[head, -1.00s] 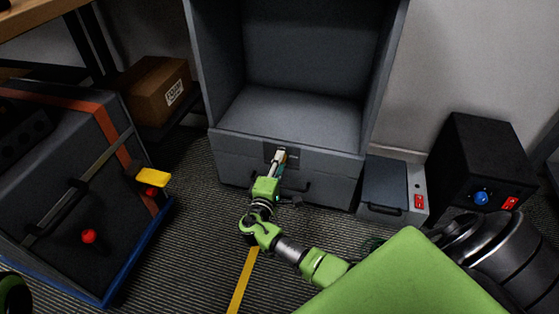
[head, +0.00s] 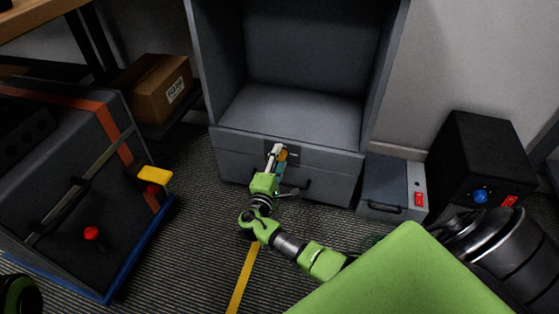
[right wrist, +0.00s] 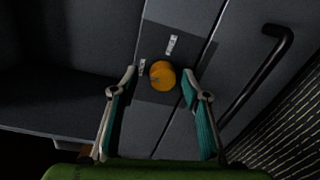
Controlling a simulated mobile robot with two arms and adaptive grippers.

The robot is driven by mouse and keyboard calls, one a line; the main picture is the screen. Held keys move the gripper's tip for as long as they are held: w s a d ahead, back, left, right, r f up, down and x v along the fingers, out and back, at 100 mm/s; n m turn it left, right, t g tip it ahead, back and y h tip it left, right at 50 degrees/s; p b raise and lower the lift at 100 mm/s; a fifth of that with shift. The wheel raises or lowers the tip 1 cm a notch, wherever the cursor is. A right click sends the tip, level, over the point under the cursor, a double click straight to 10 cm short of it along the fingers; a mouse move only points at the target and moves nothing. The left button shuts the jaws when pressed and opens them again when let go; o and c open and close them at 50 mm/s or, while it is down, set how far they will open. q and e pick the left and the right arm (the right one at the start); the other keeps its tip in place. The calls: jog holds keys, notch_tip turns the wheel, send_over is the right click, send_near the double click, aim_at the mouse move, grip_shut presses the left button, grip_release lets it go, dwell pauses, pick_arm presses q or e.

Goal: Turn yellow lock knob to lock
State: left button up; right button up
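The yellow-orange lock knob (right wrist: 162,75) sits on a dark plate on the front of the grey cabinet (right wrist: 110,50). In the head view the knob (head: 283,156) shows just right of my right gripper's fingers. My right gripper (right wrist: 159,78) is open, with its two teal-padded fingers on either side of the knob. In the wrist view, gaps show between knob and fingers, so I see no contact. The right gripper also shows in the head view (head: 276,153). A faint slanted mark shows on the knob's face. My left gripper is not in view.
Two small white labels (right wrist: 172,44) are on the plate around the knob. A black bar handle (right wrist: 262,75) is right of it. A grey box with a red switch (head: 419,199) and a black box with a blue knob (head: 480,197) stand right of the cabinet.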

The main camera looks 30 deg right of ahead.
jog(key=shift+s+f, duration=0.1)
jog(key=shift+s, duration=0.05)
jog(key=shift+s+a, duration=0.15)
jog(key=v, duration=1.1)
jog(key=shift+s+a, duration=0.15)
jog(key=shift+a, duration=0.15)
